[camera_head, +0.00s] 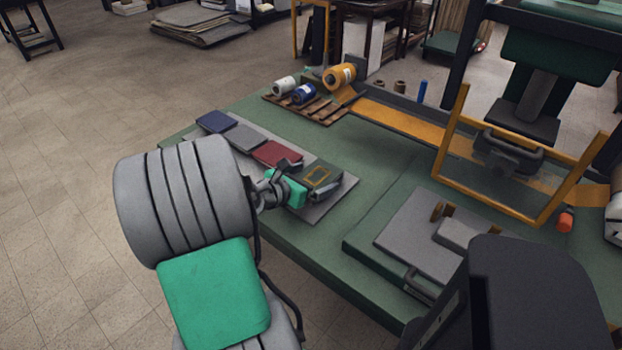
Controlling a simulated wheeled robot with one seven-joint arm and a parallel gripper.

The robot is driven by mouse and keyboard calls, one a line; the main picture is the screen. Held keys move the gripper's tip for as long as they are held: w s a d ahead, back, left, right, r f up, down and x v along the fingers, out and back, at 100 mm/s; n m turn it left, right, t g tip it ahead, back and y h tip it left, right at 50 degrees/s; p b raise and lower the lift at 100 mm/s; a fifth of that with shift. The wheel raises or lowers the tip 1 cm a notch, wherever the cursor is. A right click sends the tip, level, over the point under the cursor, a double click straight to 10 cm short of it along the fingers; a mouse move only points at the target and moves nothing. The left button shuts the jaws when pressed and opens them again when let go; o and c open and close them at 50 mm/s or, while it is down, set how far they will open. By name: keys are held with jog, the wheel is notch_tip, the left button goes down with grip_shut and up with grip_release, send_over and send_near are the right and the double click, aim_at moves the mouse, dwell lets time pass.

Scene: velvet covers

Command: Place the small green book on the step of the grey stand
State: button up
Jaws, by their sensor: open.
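The small green book (322,174), dark with a gold frame on its cover, lies at the right end of a grey board on the green table. My gripper (306,180) is at the book's left side, with one finger towards its far edge and one towards its near edge. The fingers look apart. I cannot tell whether they touch the book, and the gripper hides its left part. What looks like the grey stand (401,240) is at the right, a flat grey plate with a raised lighter block (456,233).
A red book (277,153), a grey book (245,137) and a blue book (216,122) lie in a row left of the green one. An orange frame (440,135) rises at the back right. Green table shows between board and stand.

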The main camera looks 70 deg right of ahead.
jog(key=shift+r, duration=0.2)
jog(key=p+v, duration=0.1)
jog(key=v, duration=1)
jog(key=shift+w+r+p, duration=0.1)
jog(key=shift+p, duration=0.3)
jog(key=w+a+f+m+t+y, duration=0.3)
jog(key=w+a+m+y, duration=0.1)
jog(key=w+a, duration=0.45)
jog(key=w+a+f+m+t+y, duration=0.3)
jog(key=w+a+f+m+t, duration=0.15)
jog(key=w+a, duration=0.4)
jog(key=a+r+m+y, duration=0.1)
jog(key=a+m+y, duration=0.1)
jog(key=a, duration=0.9)
jog(key=s+a+r+m+y, duration=0.1)
jog(key=a+r+m+y, duration=0.1)
jog(key=a, duration=0.9)
jog(key=shift+y, duration=0.9)
